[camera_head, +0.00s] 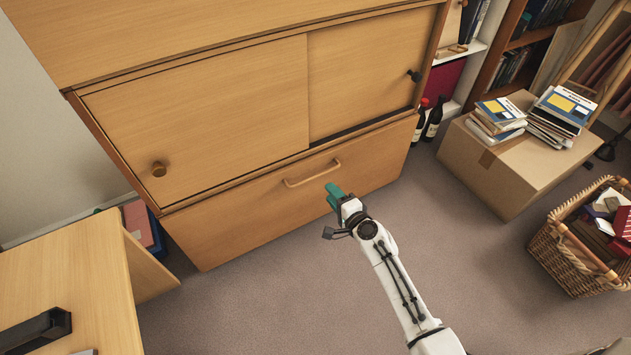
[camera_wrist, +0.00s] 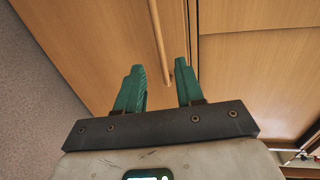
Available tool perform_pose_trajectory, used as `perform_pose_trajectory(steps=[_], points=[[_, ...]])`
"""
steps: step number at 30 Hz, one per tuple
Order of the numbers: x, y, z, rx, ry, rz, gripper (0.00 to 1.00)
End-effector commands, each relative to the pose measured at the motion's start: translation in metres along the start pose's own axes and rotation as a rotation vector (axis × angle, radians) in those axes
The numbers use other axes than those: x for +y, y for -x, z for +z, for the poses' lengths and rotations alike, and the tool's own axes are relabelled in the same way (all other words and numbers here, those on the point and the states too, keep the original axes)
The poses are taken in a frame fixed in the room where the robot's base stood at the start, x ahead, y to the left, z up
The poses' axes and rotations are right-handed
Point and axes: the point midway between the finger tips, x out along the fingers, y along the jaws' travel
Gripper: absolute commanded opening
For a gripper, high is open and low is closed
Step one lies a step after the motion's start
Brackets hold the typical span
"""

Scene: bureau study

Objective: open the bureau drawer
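The bureau (camera_head: 210,95) is a light wooden cabinet with two sliding doors above one wide drawer (camera_head: 270,200). The drawer is shut, its front flush with the cabinet. Its wooden bar handle (camera_head: 312,173) is at the middle of the front. My gripper (camera_head: 333,194) has green fingers and is just below and right of the handle in the head view. In the wrist view my gripper (camera_wrist: 160,78) is open, with a clear gap between its fingers. The handle (camera_wrist: 158,40) runs ahead of that gap, its near end close to the fingertips. Nothing is between the fingers.
A wooden desk (camera_head: 75,280) with a black object stands at lower left. A cardboard box (camera_head: 500,165) with stacked books and a wicker basket (camera_head: 570,250) stand at right. Dark bottles (camera_head: 433,120) stand beside the bureau. The carpet (camera_head: 260,300) before the drawer is clear.

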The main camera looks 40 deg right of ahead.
Motion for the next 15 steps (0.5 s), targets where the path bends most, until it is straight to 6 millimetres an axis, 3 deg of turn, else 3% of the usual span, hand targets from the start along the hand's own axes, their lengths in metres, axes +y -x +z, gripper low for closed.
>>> perform_pose_trajectory(steps=[9,15], points=[[0.001,-0.059,0.0,-0.002,0.001,-0.002,0.37],[0.001,-0.083,0.001,-0.003,0.002,0.0,0.37]])
